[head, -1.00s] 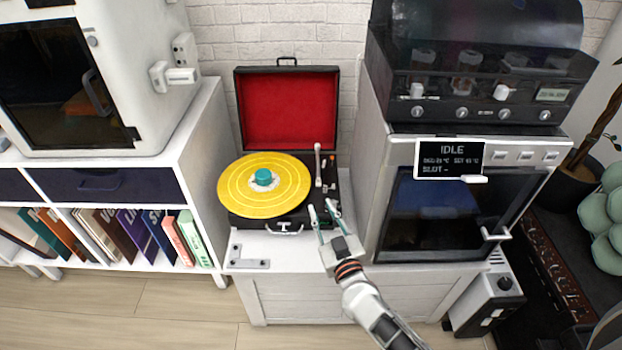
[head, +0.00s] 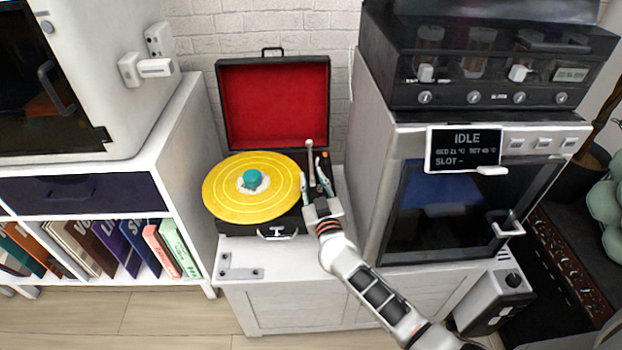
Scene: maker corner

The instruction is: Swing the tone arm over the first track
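The record player is an open black case with a red-lined lid (head: 275,105), standing on a white cabinet. A yellow record (head: 225,195) with a teal centre piece (head: 252,179) lies on its platter. The pale, thin tone arm (head: 310,158) is at the right of the record, off its surface, running front to back. My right gripper (head: 312,173) reaches in from the front right. Its two fingers are apart, one on each side of the tone arm's front part. I cannot tell whether either finger touches it. My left gripper is not in view.
A grey machine with a dark window (head: 438,212) and a display reading IDLE (head: 465,149) stands close on the right. A white shelf with books (head: 110,244) is on the left. A small metal plate (head: 240,273) lies on the cabinet's front left.

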